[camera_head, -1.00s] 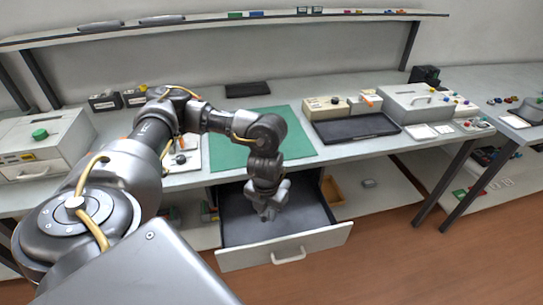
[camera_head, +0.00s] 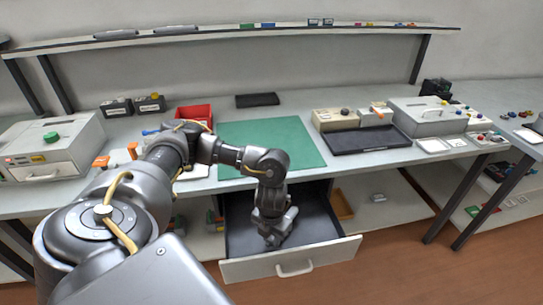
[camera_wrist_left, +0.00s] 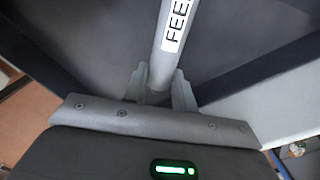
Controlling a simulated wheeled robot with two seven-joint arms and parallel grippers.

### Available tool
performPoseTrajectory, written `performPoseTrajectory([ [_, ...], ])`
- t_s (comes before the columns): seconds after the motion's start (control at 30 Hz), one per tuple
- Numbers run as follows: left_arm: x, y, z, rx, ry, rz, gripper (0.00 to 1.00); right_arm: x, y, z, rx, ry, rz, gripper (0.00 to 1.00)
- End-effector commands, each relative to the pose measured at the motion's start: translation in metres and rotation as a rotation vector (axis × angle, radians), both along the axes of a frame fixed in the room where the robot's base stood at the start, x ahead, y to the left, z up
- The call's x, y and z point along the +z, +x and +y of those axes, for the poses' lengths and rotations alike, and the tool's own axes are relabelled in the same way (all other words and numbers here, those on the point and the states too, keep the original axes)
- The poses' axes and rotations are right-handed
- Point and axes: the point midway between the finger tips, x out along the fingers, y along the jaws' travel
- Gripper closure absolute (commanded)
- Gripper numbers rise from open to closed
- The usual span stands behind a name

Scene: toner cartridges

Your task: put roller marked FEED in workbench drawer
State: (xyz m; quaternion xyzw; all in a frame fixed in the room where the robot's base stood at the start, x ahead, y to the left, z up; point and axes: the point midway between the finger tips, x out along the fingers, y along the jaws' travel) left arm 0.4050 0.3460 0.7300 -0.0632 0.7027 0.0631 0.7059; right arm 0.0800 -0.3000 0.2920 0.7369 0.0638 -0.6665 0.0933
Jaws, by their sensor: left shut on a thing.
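My left gripper (camera_head: 274,240) reaches down over the open workbench drawer (camera_head: 318,222), inside its outline in the head view. In the left wrist view my left gripper (camera_wrist_left: 158,84) is shut on a light grey roller (camera_wrist_left: 160,68) with a white label reading "FEE", its end cut off by the frame edge. The dark drawer floor (camera_wrist_left: 105,50) lies behind the roller in that view. The roller is hard to make out in the head view, and I cannot tell whether it touches the floor. My right gripper is not in view.
The drawer's front panel (camera_head: 325,259) stands out from the bench. An orange-brown bin (camera_head: 343,204) sits right of the drawer.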

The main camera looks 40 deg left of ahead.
Motion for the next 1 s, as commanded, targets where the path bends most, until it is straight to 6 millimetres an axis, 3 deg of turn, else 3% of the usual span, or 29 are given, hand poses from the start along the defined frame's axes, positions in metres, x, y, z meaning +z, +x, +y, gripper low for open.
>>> performPoseTrajectory([
  [0.17,-0.025,-0.001,0.0,0.001,0.001,0.002,0.98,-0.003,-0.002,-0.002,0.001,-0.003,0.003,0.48],
  [0.53,-0.03,0.0,0.0,0.001,0.0,0.001,0.98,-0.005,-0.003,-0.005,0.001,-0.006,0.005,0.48],
  [0.57,-0.029,0.0,0.0,0.0,0.0,0.001,0.69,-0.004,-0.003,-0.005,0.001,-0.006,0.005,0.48],
  [0.7,-0.029,0.0,0.0,0.0,0.0,0.001,0.52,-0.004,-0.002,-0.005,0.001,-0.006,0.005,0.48],
  [1.0,-0.026,0.0,0.0,0.0,0.0,0.001,0.52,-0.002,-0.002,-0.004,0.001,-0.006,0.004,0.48],
])
